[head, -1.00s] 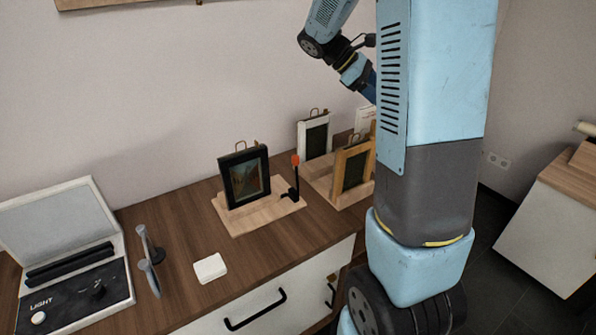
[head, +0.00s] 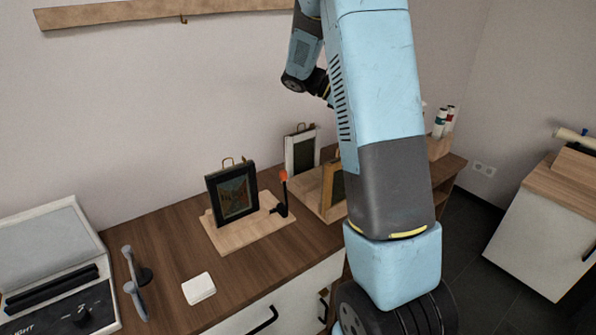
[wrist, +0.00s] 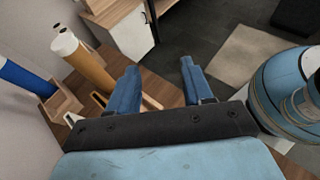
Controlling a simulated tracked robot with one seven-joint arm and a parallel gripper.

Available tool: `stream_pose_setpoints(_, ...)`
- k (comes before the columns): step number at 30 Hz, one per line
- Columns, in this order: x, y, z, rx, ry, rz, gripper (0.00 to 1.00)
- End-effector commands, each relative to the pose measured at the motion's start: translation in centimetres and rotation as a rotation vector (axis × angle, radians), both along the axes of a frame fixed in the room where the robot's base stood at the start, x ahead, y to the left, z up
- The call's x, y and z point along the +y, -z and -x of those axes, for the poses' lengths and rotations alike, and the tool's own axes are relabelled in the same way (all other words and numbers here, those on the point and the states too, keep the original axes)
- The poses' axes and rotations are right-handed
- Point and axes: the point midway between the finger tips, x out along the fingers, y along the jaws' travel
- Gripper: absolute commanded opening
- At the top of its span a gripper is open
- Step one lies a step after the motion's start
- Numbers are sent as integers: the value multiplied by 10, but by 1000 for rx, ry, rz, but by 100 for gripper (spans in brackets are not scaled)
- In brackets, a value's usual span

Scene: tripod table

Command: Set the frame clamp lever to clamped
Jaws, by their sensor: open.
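The frame clamp lever (head: 284,190) is a black upright lever with an orange-red tip. It stands at the right end of a light wooden base (head: 244,234) on the brown table. A black-framed picture (head: 233,194) stands upright on the same base, left of the lever. My gripper (wrist: 158,84) shows in the wrist view with its two blue fingers apart and nothing between them. In the head view my arm hides the gripper. The lever does not show in the wrist view.
A white frame (head: 302,152) and a wooden frame (head: 333,190) stand right of the lever, partly behind my arm. Rolled tubes (wrist: 82,60) stand in a wooden holder near my gripper. A white block (head: 198,288) and a light box (head: 52,262) lie left.

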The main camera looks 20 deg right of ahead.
Motion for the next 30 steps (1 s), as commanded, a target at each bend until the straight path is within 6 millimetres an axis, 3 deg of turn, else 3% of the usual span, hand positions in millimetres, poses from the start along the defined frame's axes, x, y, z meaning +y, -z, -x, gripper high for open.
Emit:
stream_pose_setpoints(5,12,-11,18,-107,23,-47,33)
stream_pose_setpoints(15,65,-34,82,-498,143,-232,0)
stream_pose_setpoints(30,155,-56,171,-1044,402,-520,0)
